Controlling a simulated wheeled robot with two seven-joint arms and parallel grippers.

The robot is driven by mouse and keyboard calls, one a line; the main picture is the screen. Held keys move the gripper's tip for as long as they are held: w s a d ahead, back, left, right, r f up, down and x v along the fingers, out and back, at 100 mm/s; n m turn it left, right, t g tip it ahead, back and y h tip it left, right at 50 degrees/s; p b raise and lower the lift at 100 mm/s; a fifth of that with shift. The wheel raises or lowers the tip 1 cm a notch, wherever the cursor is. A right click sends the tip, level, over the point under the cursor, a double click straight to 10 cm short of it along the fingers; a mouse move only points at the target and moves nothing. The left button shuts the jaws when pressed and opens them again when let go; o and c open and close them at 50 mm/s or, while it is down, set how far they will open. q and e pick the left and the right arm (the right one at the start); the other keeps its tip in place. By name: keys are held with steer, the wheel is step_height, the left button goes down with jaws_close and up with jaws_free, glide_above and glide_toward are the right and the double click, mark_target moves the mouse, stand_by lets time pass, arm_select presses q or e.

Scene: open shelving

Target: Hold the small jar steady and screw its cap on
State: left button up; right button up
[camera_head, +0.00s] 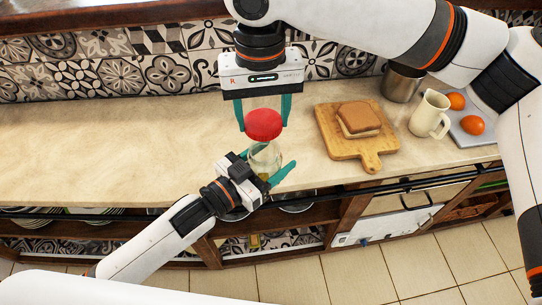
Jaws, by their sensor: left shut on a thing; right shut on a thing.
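The small jar (264,159) is clear glass and stands about upright in front of the counter's near edge or over it; I cannot tell which. My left gripper (268,172) is shut on the jar from the lower left. The red cap (263,124) is at the jar's mouth, directly above the glass. My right gripper (263,113) comes down from above with its green fingers on both sides of the cap and is shut on it. Whether the cap touches the rim or its thread is hidden from this angle.
A wooden board (376,154) with a sandwich (358,119) lies right of the jar. The counter's left side (100,150) is clear.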

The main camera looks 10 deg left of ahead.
mark_target(265, 166)
steer(key=shift+f, duration=2.05)
steer(key=shift+f, duration=0.85)
steer(key=shift+f, duration=0.55)
